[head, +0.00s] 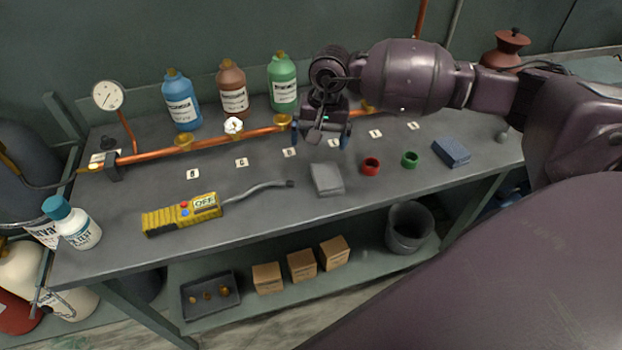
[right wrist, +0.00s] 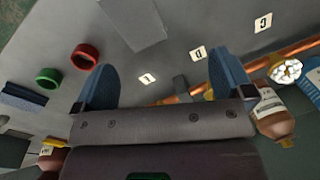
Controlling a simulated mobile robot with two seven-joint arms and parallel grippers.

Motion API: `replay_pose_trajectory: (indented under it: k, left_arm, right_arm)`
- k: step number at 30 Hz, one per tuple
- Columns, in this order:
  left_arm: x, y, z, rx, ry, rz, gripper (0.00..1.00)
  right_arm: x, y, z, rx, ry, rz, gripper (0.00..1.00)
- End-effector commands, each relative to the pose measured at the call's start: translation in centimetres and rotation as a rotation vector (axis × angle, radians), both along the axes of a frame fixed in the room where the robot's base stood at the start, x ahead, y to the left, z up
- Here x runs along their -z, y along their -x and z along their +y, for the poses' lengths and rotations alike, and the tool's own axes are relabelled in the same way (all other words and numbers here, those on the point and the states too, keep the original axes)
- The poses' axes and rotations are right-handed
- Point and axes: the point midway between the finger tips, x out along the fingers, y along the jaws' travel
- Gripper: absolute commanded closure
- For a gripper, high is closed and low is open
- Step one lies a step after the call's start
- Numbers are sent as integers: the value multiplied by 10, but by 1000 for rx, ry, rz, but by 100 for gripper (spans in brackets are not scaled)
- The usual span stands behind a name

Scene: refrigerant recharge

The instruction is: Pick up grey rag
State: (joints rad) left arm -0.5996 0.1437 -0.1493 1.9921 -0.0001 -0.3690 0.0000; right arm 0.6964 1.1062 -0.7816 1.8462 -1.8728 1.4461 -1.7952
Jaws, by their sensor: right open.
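The grey rag (head: 327,179) lies flat on the grey workbench (head: 270,215), near the middle of its front half. It also shows in the right wrist view (right wrist: 133,22) at the top, beyond the fingertips. My right gripper (head: 321,138) is over the bench behind the rag, pointing down, its blue fingers apart and empty. In the right wrist view both fingers (right wrist: 160,72) stand wide open with nothing between them, and the rag is clear of them. My left gripper is not in view.
A red ring (head: 370,166), a green ring (head: 409,159) and a blue folded cloth (head: 451,152) lie right of the rag. A yellow detector (head: 182,214) with a grey probe lies left. A copper pipe (head: 205,143) and bottles (head: 232,90) line the back.

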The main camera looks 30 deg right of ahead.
Motion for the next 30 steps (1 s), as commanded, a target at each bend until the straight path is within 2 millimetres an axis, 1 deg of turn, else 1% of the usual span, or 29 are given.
replay_pose_trajectory:
  k: [1,3,6,11,14,21,26,30]
  left_arm:
    - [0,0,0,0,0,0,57]
    - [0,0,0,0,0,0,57]
    - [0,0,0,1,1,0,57]
    - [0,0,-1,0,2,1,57]
    - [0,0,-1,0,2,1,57]
    - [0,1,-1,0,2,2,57]
    - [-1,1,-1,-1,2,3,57]
    - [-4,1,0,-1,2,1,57]
  right_arm:
    - [1,2,-8,-62,50,11,1]
    - [1,6,-14,-137,90,31,1]
    - [1,9,-16,-206,105,49,1]
    - [6,9,-16,-239,103,48,1]
    - [16,10,-15,-237,101,49,1]
    - [49,9,-15,-236,99,47,1]
    - [61,9,-15,-236,99,47,1]
    - [77,8,-14,-235,98,48,1]
